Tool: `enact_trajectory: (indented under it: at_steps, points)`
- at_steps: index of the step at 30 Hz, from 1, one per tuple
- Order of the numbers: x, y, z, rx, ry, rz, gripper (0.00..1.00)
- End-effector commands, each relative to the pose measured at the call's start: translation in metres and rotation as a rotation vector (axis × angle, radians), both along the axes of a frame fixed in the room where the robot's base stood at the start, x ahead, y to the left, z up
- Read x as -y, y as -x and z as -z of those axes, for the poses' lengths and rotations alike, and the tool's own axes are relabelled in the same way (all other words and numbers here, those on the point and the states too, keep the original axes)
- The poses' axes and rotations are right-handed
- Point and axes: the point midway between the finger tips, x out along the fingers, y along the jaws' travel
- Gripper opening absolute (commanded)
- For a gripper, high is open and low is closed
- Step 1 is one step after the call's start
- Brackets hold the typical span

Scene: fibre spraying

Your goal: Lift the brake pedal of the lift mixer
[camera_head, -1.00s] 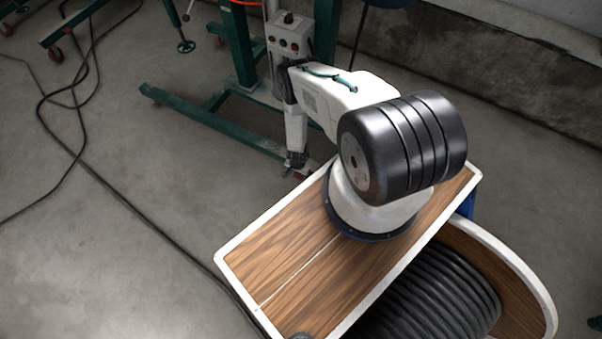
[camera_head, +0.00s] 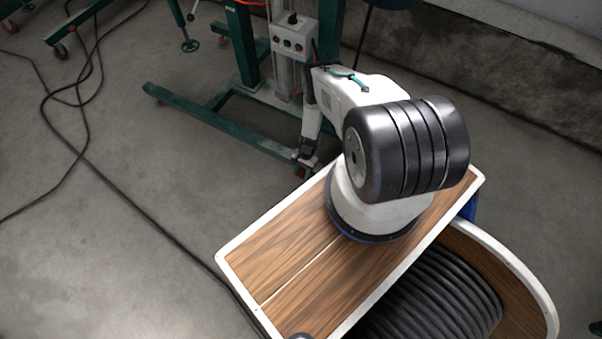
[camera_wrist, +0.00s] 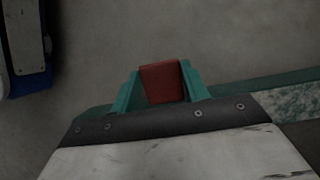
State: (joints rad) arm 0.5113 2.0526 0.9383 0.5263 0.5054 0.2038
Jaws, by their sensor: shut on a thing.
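The lift mixer has a green frame (camera_head: 225,128) with low legs on the floor and a grey control box (camera_head: 292,38). The red brake pedal (camera_wrist: 161,84) is at the centre of the wrist view, between the two teal fingers of my gripper (camera_wrist: 160,88). My gripper is shut on the pedal. In the head view, my gripper (camera_head: 307,160) is low, at the near end of a green leg. Only a small bit of red shows there, and the fingers are hard to make out. The pedal's lower side is hidden.
A green leg (camera_wrist: 268,82) runs past the pedal to the right in the wrist view. Black cables (camera_head: 75,150) lie across the floor at left. Another green frame (camera_head: 75,28) on casters stands at upper left. A concrete wall (camera_head: 500,50) closes the back. The floor between is clear.

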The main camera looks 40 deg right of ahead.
Motion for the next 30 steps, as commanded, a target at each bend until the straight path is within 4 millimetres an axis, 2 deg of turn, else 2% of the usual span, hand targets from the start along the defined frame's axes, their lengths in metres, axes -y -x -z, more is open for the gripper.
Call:
enact_trajectory:
  at_steps: [11, 12, 13, 14, 23, 26, 30]
  points:
    - [0.002, -0.003, -0.003, -0.004, -0.017, 0.001, 0.23]
    - [0.002, -0.003, -0.003, -0.004, -0.017, 0.001, 0.56]
    - [0.002, -0.003, -0.003, -0.004, -0.017, 0.001, 0.65]
    - [0.002, -0.003, -0.002, -0.004, -0.017, 0.001, 0.67]
    - [0.003, -0.002, -0.003, -0.005, -0.016, 0.001, 0.67]
    - [0.006, -0.004, -0.011, -0.004, -0.016, 0.002, 0.67]
    - [0.013, -0.007, -0.030, -0.004, -0.016, 0.002, 0.67]
